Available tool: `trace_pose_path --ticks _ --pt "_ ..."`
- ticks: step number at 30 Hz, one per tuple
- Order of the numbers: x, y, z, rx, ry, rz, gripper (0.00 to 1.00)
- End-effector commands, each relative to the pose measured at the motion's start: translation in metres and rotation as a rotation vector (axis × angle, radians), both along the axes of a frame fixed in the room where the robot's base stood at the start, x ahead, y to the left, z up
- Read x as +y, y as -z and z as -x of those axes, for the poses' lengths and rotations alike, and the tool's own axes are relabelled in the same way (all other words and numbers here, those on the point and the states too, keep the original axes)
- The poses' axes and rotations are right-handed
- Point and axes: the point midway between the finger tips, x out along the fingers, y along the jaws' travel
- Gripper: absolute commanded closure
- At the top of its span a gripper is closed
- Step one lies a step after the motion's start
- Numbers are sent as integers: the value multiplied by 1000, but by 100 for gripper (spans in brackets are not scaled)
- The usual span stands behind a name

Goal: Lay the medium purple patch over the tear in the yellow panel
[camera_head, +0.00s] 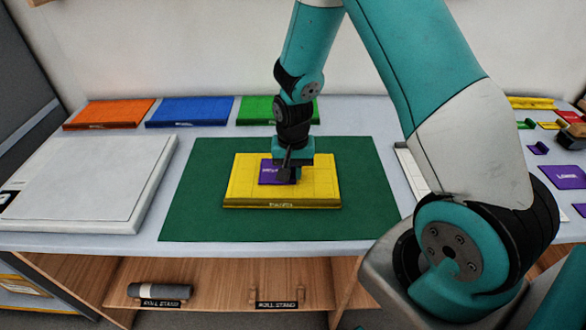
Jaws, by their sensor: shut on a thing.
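The yellow panel (318,188) lies flat on a dark green mat (195,205) in the middle of the table. A purple patch (267,177) with white lettering is at the panel's middle left. My gripper (287,176) points down over the panel and is shut on this patch at its right side. I cannot tell whether the patch touches the panel or is held just above it. The tear does not show; the patch, my gripper or both may hide it.
Orange (108,113), blue (189,111) and green (255,109) panels lie along the back. A white board (85,185) lies at left. More purple patches, including a large one (563,177), lie at right behind my arm. A grey roll (160,290) sits on the shelf below.

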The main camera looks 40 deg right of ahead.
Motion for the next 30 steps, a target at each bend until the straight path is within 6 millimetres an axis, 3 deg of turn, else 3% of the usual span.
trace_pose_path --ticks 8,9,12,23,30 --pt "0 4 0 0 0 0 100" --pt "0 2 0 0 0 0 77" --pt "0 2 0 0 0 0 61" --pt "0 -6 -1 -3 0 0 61" --pt "0 -53 -1 -7 0 1 61"
